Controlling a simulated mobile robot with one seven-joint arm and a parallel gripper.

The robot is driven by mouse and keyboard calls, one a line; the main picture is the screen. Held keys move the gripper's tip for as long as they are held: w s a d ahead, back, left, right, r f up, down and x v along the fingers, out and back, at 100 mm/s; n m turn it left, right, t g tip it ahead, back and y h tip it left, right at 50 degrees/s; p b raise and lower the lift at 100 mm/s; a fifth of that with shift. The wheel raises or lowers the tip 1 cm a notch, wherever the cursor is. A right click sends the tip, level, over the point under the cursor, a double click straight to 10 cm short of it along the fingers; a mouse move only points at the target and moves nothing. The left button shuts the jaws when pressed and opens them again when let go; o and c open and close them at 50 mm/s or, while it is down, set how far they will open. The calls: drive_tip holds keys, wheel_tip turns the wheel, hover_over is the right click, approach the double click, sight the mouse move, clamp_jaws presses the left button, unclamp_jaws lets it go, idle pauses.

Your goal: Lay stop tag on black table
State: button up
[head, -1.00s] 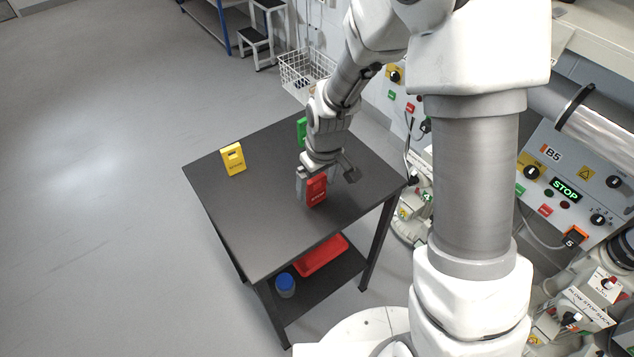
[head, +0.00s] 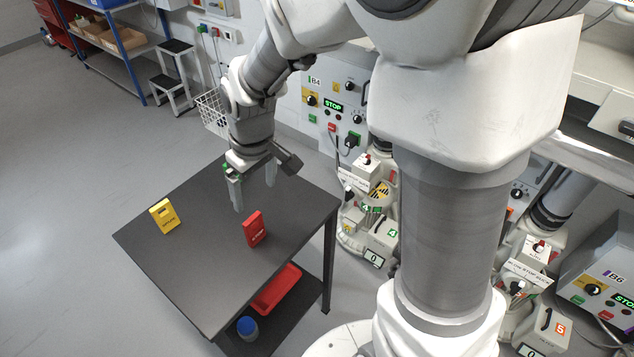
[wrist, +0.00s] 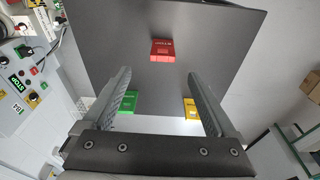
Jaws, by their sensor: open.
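The red stop tag (head: 255,229) stands on the black table (head: 210,270), right of the middle of its top. In the wrist view the red tag (wrist: 163,50) shows beyond my fingertips, between their lines and clear of them. My gripper (head: 254,198) is open and empty above the table, up and slightly left of the red tag in the head view. Its two fingers also show in the wrist view (wrist: 162,85), spread wide apart.
A yellow tag (head: 164,216) stands on the table's left part. A green tag (wrist: 125,122) is partly hidden behind a finger. A red tray (head: 276,289) and a blue-lidded jar (head: 247,327) sit on the lower shelf. Control panels (head: 335,105) stand behind the table.

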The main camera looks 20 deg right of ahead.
drive_tip(key=s+d+r+m+t, duration=0.2)
drive_tip(key=s+d+r+m, duration=0.1)
drive_tip(key=s+d+r, duration=0.2)
drive_tip(key=s+d+r+m+t, duration=0.2)
drive_tip(key=s+d+r, duration=0.3)
drive_tip(key=s+r, duration=0.4)
drive_tip(key=shift+s+d+r+m+h, duration=0.15)
drive_tip(key=shift+s+m+h, duration=0.25)
drive_tip(key=shift+s+m, duration=0.5)
drive_tip(key=shift+s+r, duration=0.1)
drive_tip(key=shift+s, duration=0.1)
drive_tip(key=shift+r+p, duration=0.8)
drive_tip(key=shift+p, duration=0.1)
